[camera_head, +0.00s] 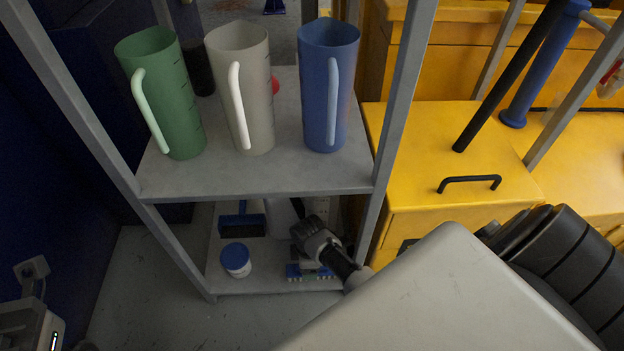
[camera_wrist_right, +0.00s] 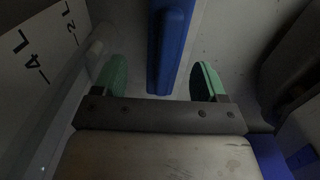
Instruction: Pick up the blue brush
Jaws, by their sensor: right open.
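On the lower shelf, a blue brush-like item (camera_head: 307,272) lies under my right gripper (camera_head: 313,240), partly hidden by it. Another blue item with a dark lower part (camera_head: 242,222) lies further back on the left of that shelf. In the right wrist view, a long blue handle (camera_wrist_right: 171,45) stands between the two green fingertips of my right gripper (camera_wrist_right: 162,80). The fingers are apart, with a gap on each side of the handle. I cannot tell which blue item this handle belongs to.
The grey shelf (camera_head: 260,180) carries green (camera_head: 178,95), white (camera_head: 250,85) and blue (camera_head: 325,80) jugs above my right gripper. A blue-and-white tub (camera_head: 236,260) stands left of it. A white marked container (camera_wrist_right: 35,50) is close on the left. Yellow cabinets (camera_head: 450,150) stand right.

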